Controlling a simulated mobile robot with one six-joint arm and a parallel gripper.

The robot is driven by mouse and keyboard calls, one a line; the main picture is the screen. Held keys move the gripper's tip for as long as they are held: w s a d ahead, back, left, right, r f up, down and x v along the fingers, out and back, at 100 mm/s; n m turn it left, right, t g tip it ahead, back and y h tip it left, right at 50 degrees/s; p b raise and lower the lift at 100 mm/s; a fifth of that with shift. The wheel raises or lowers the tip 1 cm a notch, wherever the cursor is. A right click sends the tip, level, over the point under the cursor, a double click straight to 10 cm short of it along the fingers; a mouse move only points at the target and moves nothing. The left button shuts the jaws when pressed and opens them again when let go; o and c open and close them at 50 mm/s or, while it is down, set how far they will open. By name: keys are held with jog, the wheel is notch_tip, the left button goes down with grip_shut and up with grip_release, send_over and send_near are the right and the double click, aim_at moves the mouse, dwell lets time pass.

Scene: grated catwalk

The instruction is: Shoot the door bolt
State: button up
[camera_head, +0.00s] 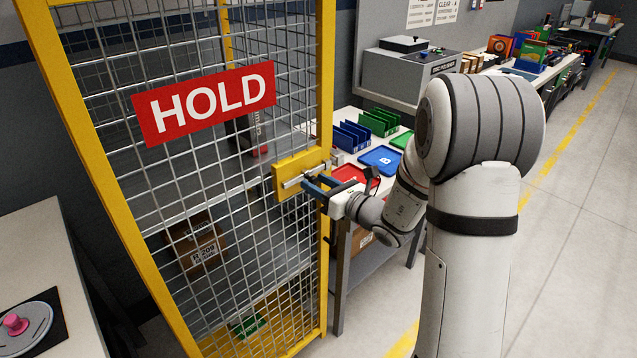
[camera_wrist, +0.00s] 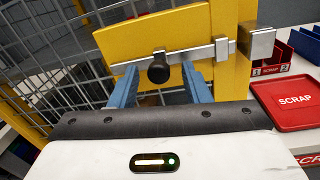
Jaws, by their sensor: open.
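A silver door bolt (camera_wrist: 200,54) lies across a yellow plate (camera_wrist: 135,38) on the mesh cage door (camera_head: 215,190). A black round knob (camera_wrist: 158,71) sticks out from the bar. A guide (camera_wrist: 222,50) holds the bar near its right end. A silver keeper block (camera_wrist: 263,43) is on the yellow post to the right; a small gap shows between it and the bar's end. My gripper (camera_wrist: 160,76) is open, its blue fingers on either side of the knob, apart from it in this view. In the head view my gripper (camera_head: 314,186) is at the plate (camera_head: 299,174).
A red HOLD sign (camera_head: 205,102) hangs on the mesh. Right of the cage, a bench holds a red SCRAP tray (camera_wrist: 290,100), a blue tray (camera_head: 381,160) and bins (camera_head: 379,121). A work surface (camera_head: 30,245) stands at left. The floor at right is clear.

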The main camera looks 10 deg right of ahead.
jog(key=shift+w, duration=0.1)
jog(key=shift+c, duration=0.4)
jog(key=shift+a, duration=0.1)
grip_shut()
